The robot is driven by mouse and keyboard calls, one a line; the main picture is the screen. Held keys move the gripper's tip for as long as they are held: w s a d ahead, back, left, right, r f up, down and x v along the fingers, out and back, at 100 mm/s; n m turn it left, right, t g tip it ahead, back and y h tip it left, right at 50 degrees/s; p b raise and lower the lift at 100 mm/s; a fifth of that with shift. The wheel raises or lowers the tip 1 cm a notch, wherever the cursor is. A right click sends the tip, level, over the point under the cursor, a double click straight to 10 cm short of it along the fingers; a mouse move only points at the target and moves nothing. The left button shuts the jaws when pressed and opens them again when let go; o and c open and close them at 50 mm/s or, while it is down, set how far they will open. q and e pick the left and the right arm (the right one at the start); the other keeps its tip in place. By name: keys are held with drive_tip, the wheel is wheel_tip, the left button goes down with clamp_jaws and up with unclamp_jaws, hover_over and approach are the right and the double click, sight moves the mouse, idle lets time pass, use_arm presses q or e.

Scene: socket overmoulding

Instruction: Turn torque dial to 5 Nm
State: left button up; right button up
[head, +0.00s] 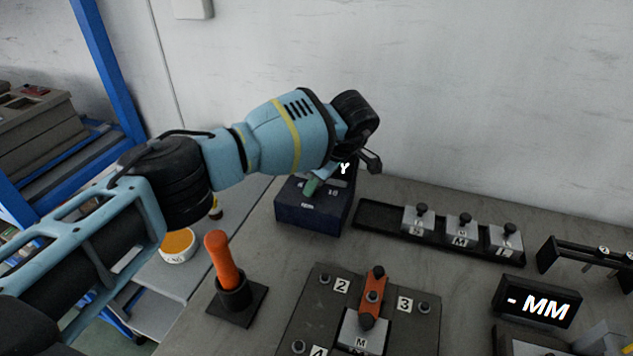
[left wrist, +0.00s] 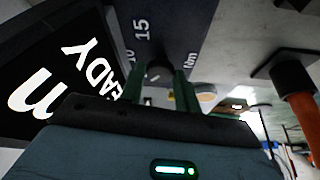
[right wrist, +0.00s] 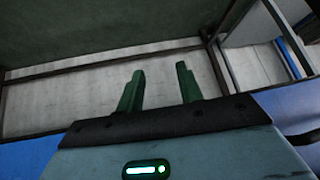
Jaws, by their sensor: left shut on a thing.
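A dark blue torque box (head: 305,217) stands on the bench near the wall. Its top carries printed numbers, and 15 and 10 show in the left wrist view. The dark torque dial (left wrist: 159,72) sits between the green fingers of my left gripper (left wrist: 161,88), which is shut on it. In the head view my left gripper (head: 312,184) is over the box top and hides the dial, so I cannot tell its setting. A lit display (left wrist: 60,75) beside the dial partly shows "READY". My right gripper (right wrist: 160,90) is open and empty, away from the box.
A black tray (head: 378,215) with several knobbed metal blocks stands right of the box. An orange-handled tool (head: 221,258) stands in a black holder in front. A numbered plate fixture (head: 400,325) and a "- MM" display (head: 537,303) are nearer. Bare bench lies between them.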

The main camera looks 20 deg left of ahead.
use_arm(q)
drive_tip(key=shift+w+n+g+b, duration=0.1)
drive_tip(key=shift+n+g+b, duration=0.3)
drive_tip(key=shift+n, duration=0.7)
use_arm(e)
drive_tip(key=shift+s+f, duration=0.2)
drive_tip(key=shift+f, duration=0.3)
drive_tip(key=shift+a, duration=0.1)
use_arm(q)
drive_tip(key=o, duration=1)
drive_tip(key=shift+c, duration=0.2)
drive_tip(key=v, duration=0.8)
drive_tip(key=shift+b, duration=0.45)
use_arm(e)
drive_tip(key=shift+s+f, duration=0.3)
drive_tip(key=shift+f, duration=0.15)
